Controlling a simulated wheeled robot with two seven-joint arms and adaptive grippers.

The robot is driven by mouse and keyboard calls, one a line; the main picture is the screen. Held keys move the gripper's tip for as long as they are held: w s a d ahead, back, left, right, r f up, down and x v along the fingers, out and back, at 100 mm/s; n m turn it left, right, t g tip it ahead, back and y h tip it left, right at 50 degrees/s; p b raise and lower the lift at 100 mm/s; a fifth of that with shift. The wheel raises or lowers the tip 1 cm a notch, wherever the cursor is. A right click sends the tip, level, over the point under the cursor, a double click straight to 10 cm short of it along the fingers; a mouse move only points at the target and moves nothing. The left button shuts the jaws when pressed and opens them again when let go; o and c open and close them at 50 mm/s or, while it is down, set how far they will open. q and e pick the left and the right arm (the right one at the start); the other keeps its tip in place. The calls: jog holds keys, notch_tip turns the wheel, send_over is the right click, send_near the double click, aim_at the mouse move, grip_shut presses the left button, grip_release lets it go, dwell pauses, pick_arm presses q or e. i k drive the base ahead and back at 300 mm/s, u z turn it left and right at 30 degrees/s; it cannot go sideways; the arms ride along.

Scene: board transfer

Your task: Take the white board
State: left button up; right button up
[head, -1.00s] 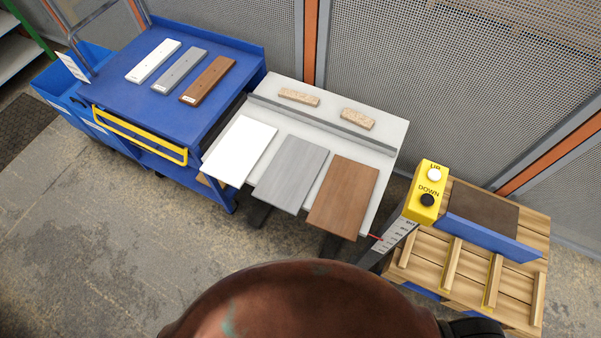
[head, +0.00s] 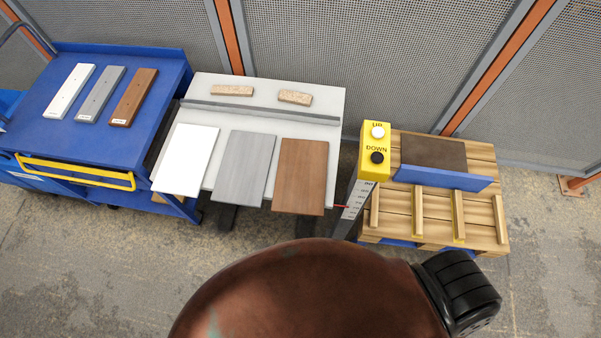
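The white board (head: 187,160) lies flat at the left end of the pale table (head: 335,103), its near edge sticking out over the table's front. A grey board (head: 244,168) and a brown board (head: 301,176) lie to its right in the same way. A smaller white plank (head: 70,91), a grey plank (head: 101,94) and a brown plank (head: 134,97) lie on the blue cart at the left. Neither of my grippers is in view.
The blue cart (head: 160,66) with a yellow handle (head: 75,173) stands left of the table. A grey rail (head: 262,112) and two speckled blocks (head: 232,90) are at the table's back. A yellow UP/DOWN button box (head: 374,151) stands before a wooden pallet (head: 480,205). Concrete floor is open in front.

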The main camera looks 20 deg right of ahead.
aim_at(182, 170)
jog(key=u, duration=1.05)
jog(key=k, duration=0.65)
jog(key=z, duration=1.3)
